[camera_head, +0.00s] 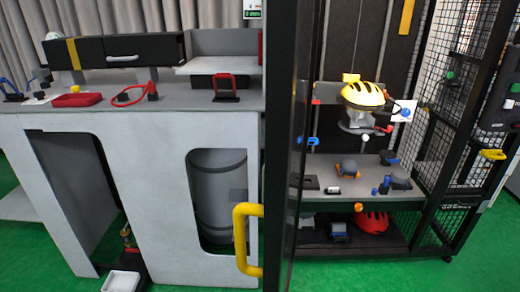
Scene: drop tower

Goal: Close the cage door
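The cage door (277,130) shows as a tall dark frame close to me, seen nearly edge-on. A yellow handle (240,238) sticks out from its left side, low down. The door appears to stand open, with the cage interior showing to its right. The cage's right side is a black mesh panel (468,120), with a small yellow piece (493,154) on its outer edge. Neither of my grippers is in view.
Inside the cage, a yellow helmet (363,95) sits above a shelf with small items; a red helmet (371,221) lies below. At left stands a grey workbench (180,135) with a red tray (76,99). A white bin (121,281) is on the green floor (400,275).

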